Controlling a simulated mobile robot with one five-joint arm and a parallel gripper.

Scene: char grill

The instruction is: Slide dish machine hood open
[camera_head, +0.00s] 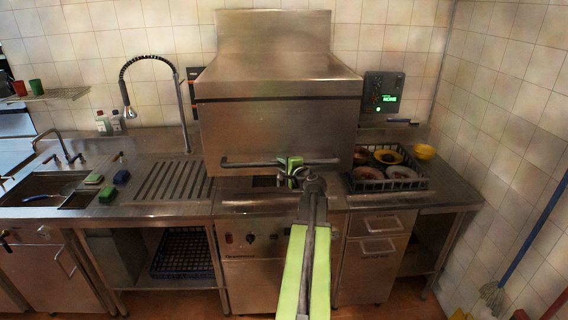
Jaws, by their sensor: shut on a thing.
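The dish machine hood (280,122) is a steel box in the middle of the counter. A horizontal bar handle (244,164) runs across its lower front. My gripper (289,168), with green fingers, is shut on the handle right of its middle. My green and grey arm reaches up to it from the bottom of the picture. Below the hood's lower edge, a narrow dark gap shows beside the gripper, above the machine's front panel (262,245). My arm hides part of the handle and panel.
A black rack (413,184) with several bowls stands on the right counter, close beside the hood. A sink (44,187) and ribbed drainboard (173,181) lie left. A tall spring faucet (182,105) stands left of the hood. A control box (383,93) hangs on the wall.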

